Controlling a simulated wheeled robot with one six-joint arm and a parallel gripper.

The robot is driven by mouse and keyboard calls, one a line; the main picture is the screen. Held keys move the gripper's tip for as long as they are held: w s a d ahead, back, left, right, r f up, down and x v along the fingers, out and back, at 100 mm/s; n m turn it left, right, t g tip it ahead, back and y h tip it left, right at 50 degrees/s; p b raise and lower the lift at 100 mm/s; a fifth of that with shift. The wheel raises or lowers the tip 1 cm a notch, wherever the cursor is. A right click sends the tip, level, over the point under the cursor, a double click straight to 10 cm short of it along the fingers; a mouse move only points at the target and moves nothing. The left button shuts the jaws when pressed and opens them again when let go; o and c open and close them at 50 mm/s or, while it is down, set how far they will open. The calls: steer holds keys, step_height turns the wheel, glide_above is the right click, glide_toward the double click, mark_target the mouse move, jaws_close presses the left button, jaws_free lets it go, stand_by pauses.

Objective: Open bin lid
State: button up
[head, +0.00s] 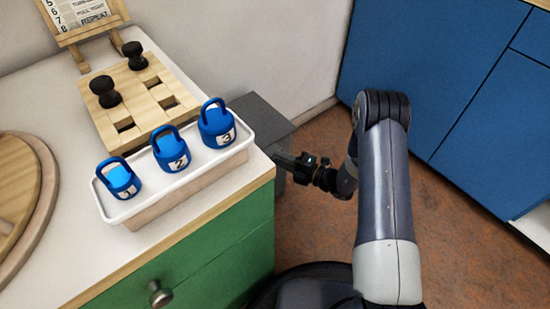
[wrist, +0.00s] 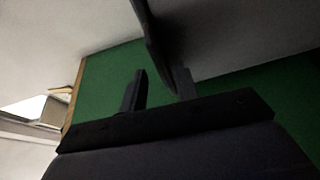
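The bin (head: 262,117) is a dark grey box standing beyond the tray, between the green cabinet and the wall. Its flat top looks closed, and its lower part is hidden by the counter. My gripper (head: 290,160) reaches in from the right at the near side of the bin, below its top; contact cannot be told. In the wrist view my gripper (wrist: 158,88) shows two dark fingers apart with green between them. A dark, blurred shape (wrist: 153,30) comes down close to the right finger; I cannot tell what part it is.
The green cabinet (head: 215,255) with its white counter stands at the left. A white tray (head: 190,178) with blue numbered weights sits by its edge. Blue cupboards (head: 430,70) are at the right. Brown floor (head: 310,220) is clear between.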

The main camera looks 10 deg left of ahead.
steer(key=shift+x, duration=1.4)
steer(key=shift+c, duration=0.4)
jaws_close()
